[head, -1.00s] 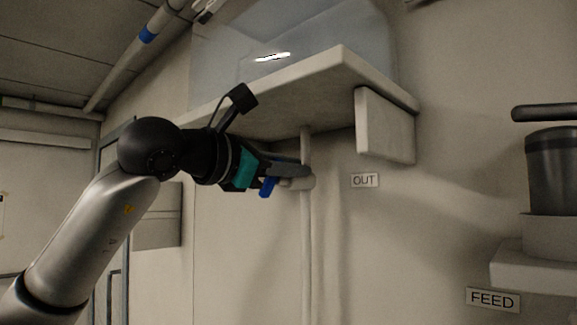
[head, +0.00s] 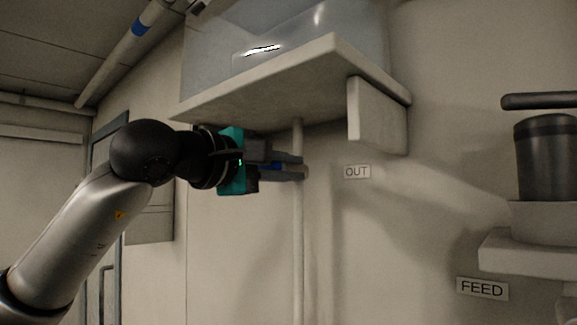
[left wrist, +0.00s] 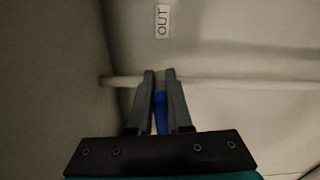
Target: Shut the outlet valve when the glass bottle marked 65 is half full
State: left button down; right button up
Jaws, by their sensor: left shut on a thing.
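The outlet valve's blue handle (head: 277,167) is on the thin vertical pipe (head: 298,245) below the shelf, left of the OUT label (head: 357,172). My left gripper (head: 301,168) is shut on this handle, with its fingertips close to the pipe. In the left wrist view the blue handle (left wrist: 161,112) lies between the two fingers (left wrist: 161,76), whose tips reach the pipe (left wrist: 225,84). The OUT label (left wrist: 162,21) shows there too. The glass bottle marked 65 is in neither view, so its level cannot be seen. My right gripper is not in view.
A clear tank (head: 290,45) stands on the shelf (head: 270,88) just above my left gripper. A bracket (head: 377,115) hangs under the shelf. At the right, a dark cylinder (head: 546,160) stands on a ledge above the FEED label (head: 482,288).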

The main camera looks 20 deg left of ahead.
pick_arm(q)
jog(key=shift+f+m, duration=0.15)
jog(key=shift+m, duration=0.45)
jog(key=c, duration=0.8)
grip_release()
jog(key=shift+c, duration=0.2)
jog(key=b+v, duration=0.4)
jog(key=v, duration=1.1)
jog(key=shift+s, duration=0.15)
